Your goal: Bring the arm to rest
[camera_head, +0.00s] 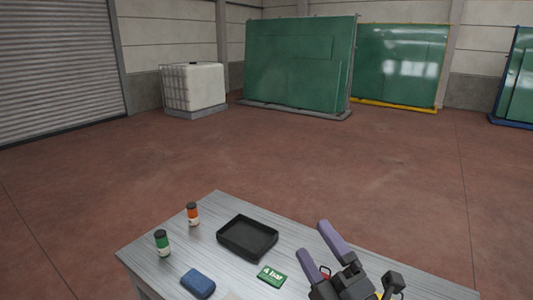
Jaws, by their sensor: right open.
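My right gripper (311,238) is over the right part of the grey table (150,248). Its two purple fingers are spread apart, with nothing seen held between their tips. A small red detail shows near the base of the fingers; I cannot tell what it is. A green card (271,276) with white "4 bar" lettering lies to the left of the fingers, apart from them in the picture. My left gripper is not in view.
On the table are an empty-looking black tray (229,250), an orange-and-black bottle (193,216), a green-and-black bottle (162,244) and a blue case (198,283). Beyond the clear floor (270,160) stand a white caged tank (194,88) and racks of green glass (300,62).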

